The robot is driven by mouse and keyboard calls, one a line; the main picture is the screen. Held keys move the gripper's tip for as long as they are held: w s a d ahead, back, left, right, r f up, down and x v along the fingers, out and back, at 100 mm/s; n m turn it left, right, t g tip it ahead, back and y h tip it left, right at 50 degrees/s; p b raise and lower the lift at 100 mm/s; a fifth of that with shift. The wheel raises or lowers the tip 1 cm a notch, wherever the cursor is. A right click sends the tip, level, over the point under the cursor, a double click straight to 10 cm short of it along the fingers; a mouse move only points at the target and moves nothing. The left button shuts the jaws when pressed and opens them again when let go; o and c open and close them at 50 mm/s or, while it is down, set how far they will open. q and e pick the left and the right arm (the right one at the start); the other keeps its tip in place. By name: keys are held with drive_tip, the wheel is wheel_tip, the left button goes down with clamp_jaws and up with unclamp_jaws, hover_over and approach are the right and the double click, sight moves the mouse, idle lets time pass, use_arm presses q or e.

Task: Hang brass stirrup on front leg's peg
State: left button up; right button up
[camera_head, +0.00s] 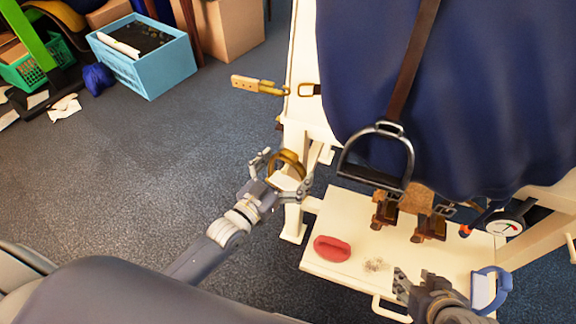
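The brass stirrup (287,158) is a gold-brown arch beside the cream front leg (294,215) of the stand. My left gripper (282,172) is at the stirrup, its two fingers spread wide to either side of it. I see no firm grip on the stirrup. The peg is not clearly visible, so I cannot tell whether the stirrup hangs on it. My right gripper (418,280) is low at the right, over the front of the cream shelf, with its fingers apart and nothing seen between them.
A dark metal stirrup (398,183) hangs on a brown strap before the blue cloth (470,100). The cream shelf (335,215) holds a red oval item (332,248), brown buckled pieces (385,214) and a blue-handled item (505,277). A blue crate (150,70) stands at the back left.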

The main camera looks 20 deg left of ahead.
use_arm(q)
drive_tip(key=v, duration=1.2)
